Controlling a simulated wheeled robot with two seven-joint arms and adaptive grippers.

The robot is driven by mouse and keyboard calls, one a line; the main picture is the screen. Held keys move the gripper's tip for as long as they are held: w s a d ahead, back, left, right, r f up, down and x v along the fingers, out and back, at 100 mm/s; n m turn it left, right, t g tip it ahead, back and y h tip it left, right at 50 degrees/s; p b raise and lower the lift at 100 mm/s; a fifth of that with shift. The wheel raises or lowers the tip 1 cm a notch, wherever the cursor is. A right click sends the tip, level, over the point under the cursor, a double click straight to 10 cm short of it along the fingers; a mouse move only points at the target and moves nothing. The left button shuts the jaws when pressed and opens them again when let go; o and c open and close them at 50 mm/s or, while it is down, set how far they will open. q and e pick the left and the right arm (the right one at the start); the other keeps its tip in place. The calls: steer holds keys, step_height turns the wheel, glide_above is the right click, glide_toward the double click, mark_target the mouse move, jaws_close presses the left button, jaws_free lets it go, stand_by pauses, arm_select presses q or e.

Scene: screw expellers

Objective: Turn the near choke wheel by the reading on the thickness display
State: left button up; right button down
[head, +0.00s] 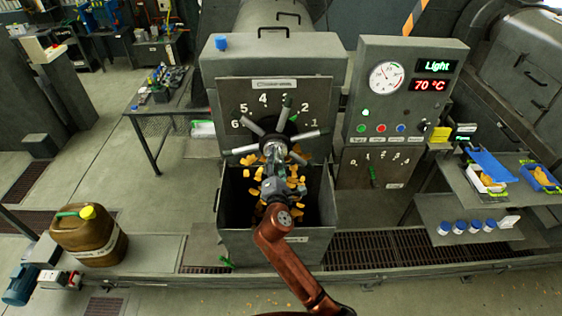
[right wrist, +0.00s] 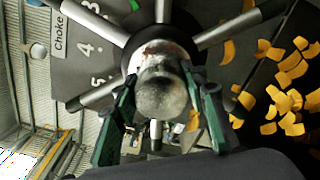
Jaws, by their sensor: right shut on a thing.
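The choke wheel (head: 275,139) has several grey spokes on a dark hub, in front of a plate numbered 1 to 6. My right gripper (head: 275,158) is at the wheel's middle. In the right wrist view its green fingers (right wrist: 160,108) are shut around the wheel's central grey hub end (right wrist: 160,92), with spokes fanning out behind. My left gripper is not in view.
Below the wheel is an open grey bin (head: 233,205) with orange flakes falling. The cabinet (head: 375,115) right of it carries a gauge (head: 386,78), buttons and a red 70 °C readout (head: 433,85). A brown canister (head: 88,237) stands at left, and a shelf (head: 462,205) is at right.

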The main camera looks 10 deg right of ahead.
stand_by(0.4)
steer(key=c, duration=1.2)
jaws_free()
steer(key=v, duration=1.2)
